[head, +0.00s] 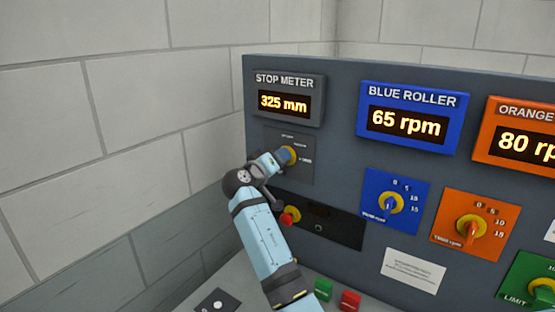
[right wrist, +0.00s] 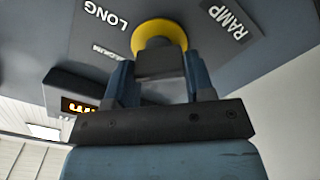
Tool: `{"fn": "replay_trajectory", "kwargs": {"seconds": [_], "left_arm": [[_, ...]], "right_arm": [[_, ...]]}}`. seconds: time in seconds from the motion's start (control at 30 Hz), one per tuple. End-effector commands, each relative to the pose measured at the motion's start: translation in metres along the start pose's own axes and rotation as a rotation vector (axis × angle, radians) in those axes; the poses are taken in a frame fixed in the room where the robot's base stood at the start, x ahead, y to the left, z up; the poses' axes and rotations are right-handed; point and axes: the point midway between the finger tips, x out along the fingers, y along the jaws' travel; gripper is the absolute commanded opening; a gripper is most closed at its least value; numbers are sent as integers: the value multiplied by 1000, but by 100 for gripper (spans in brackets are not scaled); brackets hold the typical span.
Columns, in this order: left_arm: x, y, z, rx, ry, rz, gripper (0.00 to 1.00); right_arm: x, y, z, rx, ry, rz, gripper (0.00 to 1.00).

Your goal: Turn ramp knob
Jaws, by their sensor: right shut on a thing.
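The ramp knob (head: 292,154) is a rotary knob with a yellow ring on a dark grey plate, below the STOP METER display at the panel's left. In the right wrist view its yellow ring (right wrist: 160,32) lies between the labels "LONG" and "RAMP". My right gripper (head: 284,158) reaches it from the lower left. In the right wrist view the right gripper (right wrist: 159,72) has one finger on each side of the knob's dark grip and is shut on it. The gripper hides part of the knob in the head view, so its pointing direction cannot be told. My left gripper is not in view.
The STOP METER (head: 287,100) reads 325 mm. To the right are a blue knob plate (head: 378,218) and an orange knob plate (head: 450,240). Green (head: 322,288) and red (head: 349,299) buttons stand below. A block wall is at left.

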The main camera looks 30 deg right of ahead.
Motion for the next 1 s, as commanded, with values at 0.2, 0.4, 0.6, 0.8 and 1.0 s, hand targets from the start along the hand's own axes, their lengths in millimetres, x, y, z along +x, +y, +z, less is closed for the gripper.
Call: {"fn": "replay_trajectory", "kwargs": {"seconds": [0.2, 0.4, 0.6, 0.8, 1.0], "left_arm": [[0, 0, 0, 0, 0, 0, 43], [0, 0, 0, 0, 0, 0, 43], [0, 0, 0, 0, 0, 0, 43], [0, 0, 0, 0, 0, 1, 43], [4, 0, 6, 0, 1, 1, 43]], "right_arm": [[0, 0, 0, -7, 0, 0, 25], [0, 0, 0, -6, 0, 0, 51], [0, 0, 0, -6, 0, 0, 74], [-1, 0, 0, -5, 0, 0, 74], [-25, -2, 2, -4, 1, -2, 74]]}}
